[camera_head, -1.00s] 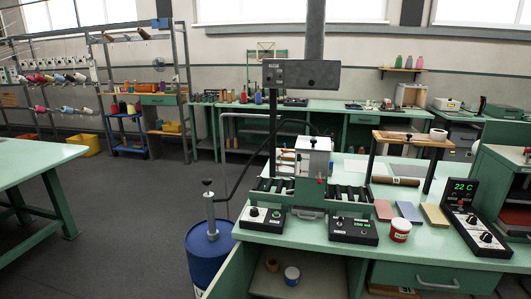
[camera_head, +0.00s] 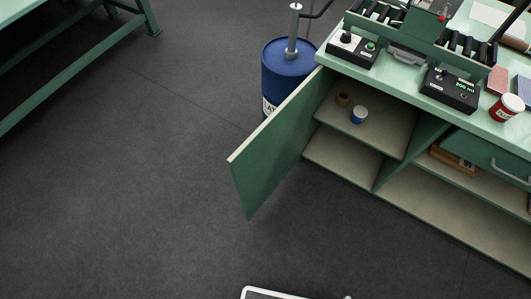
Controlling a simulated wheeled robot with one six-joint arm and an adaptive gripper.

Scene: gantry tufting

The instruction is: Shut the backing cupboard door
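The green cupboard door (camera_head: 275,142) stands wide open, swung out from the left end of the bench cupboard. Its free edge points toward the lower left, over the dark floor. The cupboard (camera_head: 352,162) is open to view, with a pale upper shelf and a lower floor. A brown roll (camera_head: 343,99) and a blue and white tin (camera_head: 359,115) stand on the upper shelf. I see no handle on the door face shown. My gripper is not in view.
A blue drum (camera_head: 289,72) stands behind the door, beside the bench. Control boxes (camera_head: 450,90) and a red tub (camera_head: 506,107) sit on the bench top. A green table (camera_head: 75,62) stands at upper left. The grey floor (camera_head: 150,200) before the door is clear.

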